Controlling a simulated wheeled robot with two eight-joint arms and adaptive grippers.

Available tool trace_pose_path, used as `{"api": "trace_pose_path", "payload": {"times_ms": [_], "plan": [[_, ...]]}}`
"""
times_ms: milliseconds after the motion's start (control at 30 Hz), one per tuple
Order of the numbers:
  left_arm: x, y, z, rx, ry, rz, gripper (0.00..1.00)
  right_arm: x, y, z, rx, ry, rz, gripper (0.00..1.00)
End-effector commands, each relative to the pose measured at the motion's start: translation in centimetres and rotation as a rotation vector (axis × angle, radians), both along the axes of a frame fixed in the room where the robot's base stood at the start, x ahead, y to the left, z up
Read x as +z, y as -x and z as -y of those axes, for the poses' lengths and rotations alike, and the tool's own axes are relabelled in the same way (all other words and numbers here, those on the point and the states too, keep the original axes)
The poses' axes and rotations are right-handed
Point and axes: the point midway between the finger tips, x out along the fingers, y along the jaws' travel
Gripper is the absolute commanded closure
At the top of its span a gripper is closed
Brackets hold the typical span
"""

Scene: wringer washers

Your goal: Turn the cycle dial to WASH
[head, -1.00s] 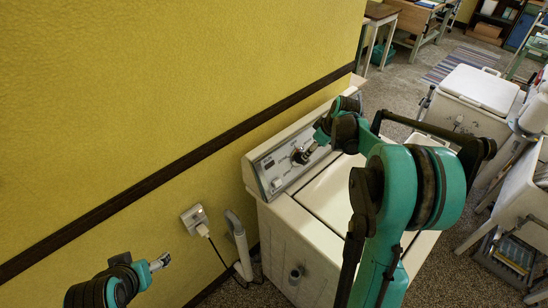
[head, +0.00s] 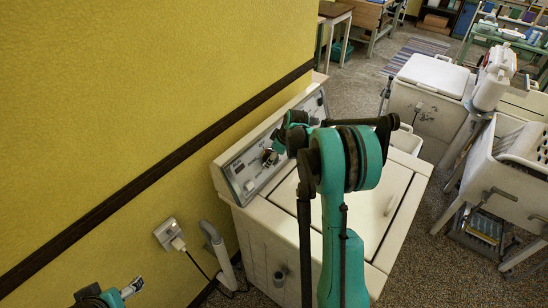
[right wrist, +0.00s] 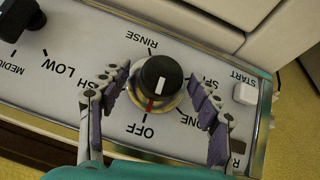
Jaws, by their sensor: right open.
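The cycle dial (right wrist: 160,78) is a black knob with a white line on its face, on the washer's panel. A red mark at its base points toward OFF in the right wrist view. RINSE, OFF and parts of other labels show around it; the WASH label is partly hidden by a finger. My right gripper (right wrist: 158,97) is open, its two fingers on either side of the knob with gaps visible. In the head view the dial (head: 270,157) is beside my right gripper (head: 282,146). My left gripper (head: 132,288) is at the lower left, away from the washer.
The panel also carries a second black knob (right wrist: 17,15) with LOW and a START button (right wrist: 245,93). The yellow wall (head: 130,100) runs along the washer's left. An outlet (head: 168,234) and a grey pipe (head: 213,245) are near its front corner. Other washers (head: 428,95) stand to the right.

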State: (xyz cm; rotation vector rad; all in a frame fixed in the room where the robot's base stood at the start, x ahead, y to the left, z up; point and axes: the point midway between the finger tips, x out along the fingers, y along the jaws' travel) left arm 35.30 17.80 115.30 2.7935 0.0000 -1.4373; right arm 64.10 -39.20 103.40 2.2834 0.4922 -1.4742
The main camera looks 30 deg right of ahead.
Motion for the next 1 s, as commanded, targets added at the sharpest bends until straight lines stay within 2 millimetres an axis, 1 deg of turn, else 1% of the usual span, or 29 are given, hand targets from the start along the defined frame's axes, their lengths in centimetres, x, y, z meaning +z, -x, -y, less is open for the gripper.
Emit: {"api": "trace_pose_path", "payload": {"times_ms": [33, 67, 100, 167, 200, 233, 467, 667, 867, 1000], "plan": [[0.0, 0.0, 0.0, 0.0, 0.0, 0.0, 0.25, 0.0, 0.0, 0.0, 0.0, 0.0, 0.0, 0.37], [0.0, 0.0, 0.0, 0.0, 0.0, 0.0, 0.25, 0.0, 0.0, 0.0, 0.0, 0.0, 0.0, 0.45], [0.0, 0.0, 0.0, 0.0, 0.0, 0.0, 0.25, 0.0, 0.0, 0.0, 0.0, 0.0, 0.0, 0.55], [0.0, 0.0, 0.0, 0.0, 0.0, 0.0, 0.25, 0.0, 0.0, 0.0, 0.0, 0.0, 0.0, 0.71], [0.0, 0.0, 0.0, 0.0, 0.0, 0.0, 0.25, 0.0, 0.0, 0.0, 0.0, 0.0, 0.0, 0.82], [0.0, 0.0, 0.0, 0.0, 0.0, 0.0, 0.25, 0.0, 0.0, 0.0, 0.0, 0.0, 0.0, 0.87], [0.0, 0.0, 0.0, 0.0, 0.0, 0.0, 0.25, 0.0, 0.0, 0.0, -0.003, -0.007, -0.002, 0.87], [-0.2, 0.0, 0.0, 0.0, 0.0, 0.0, 0.25, 0.0, 0.0, 0.2, -0.025, -0.054, -0.023, 0.87], [-0.7, 0.0, 0.0, 0.0, 0.0, 0.0, 0.25, -0.1, -0.1, 0.4, -0.075, -0.165, -0.069, 0.87], [-1.2, 0.0, 0.0, 0.0, 0.0, 0.0, 0.25, -0.2, -0.2, 0.5, -0.122, -0.271, -0.113, 0.87]]}}
